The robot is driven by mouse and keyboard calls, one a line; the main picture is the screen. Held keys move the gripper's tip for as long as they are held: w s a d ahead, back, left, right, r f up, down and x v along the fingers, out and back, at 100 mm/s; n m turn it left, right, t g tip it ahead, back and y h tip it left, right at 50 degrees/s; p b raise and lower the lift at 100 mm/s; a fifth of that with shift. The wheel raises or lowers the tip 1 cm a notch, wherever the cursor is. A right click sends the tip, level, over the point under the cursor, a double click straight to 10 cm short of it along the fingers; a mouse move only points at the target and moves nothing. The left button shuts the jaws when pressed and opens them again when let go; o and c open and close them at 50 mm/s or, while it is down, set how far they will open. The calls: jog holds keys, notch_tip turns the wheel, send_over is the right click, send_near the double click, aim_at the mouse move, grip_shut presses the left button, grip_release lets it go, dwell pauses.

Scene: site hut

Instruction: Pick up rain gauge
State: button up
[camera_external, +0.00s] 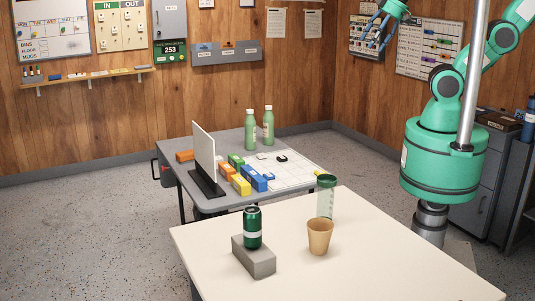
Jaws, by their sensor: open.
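The rain gauge looks to be the clear, pale-green tube with a dark green top (326,203). It stands upright near the far edge of the cream table (390,262). A tan cup (319,237) stands just in front of it, a little to the left. My gripper (370,36) is open and empty, high up at the top right in front of the wall. It is well above and behind the tube, touching nothing. Its fingers point down and left.
A dark green can (252,228) stands on a grey block (262,262) at the table's left. Behind, a grey table (222,150) holds colored blocks (253,180), two green bottles (251,130) and a white upright panel (203,150). The cream table's right side is clear.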

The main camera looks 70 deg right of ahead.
jog(key=w+a+f+m+g, duration=0.1)
jog(key=w+a+f, duration=0.35)
jog(key=a, duration=0.25)
jog(key=w+a+f+m+g+y, duration=0.1)
jog(key=w+a+f, duration=0.2)
jog(key=w+a, duration=0.3)
jog(key=w+a+f+g, duration=0.1)
jog(key=w+a+f, duration=0.2)
jog(key=a, duration=0.6)
jog(key=s+a+f+m+g, duration=0.1)
jog(key=s+a+f, duration=0.1)
jog(key=a+f, duration=0.9)
jog(key=s+a+f+m+g+h, duration=0.1)
jog(key=s+a+f, duration=0.1)
jog(key=a+f, duration=0.9)
jog(key=shift+s+a+f+m+g, duration=0.3)
jog(key=shift+s+a+m, duration=0.1)
jog(key=shift+a, duration=0.15)
jog(key=shift+f, duration=0.15)
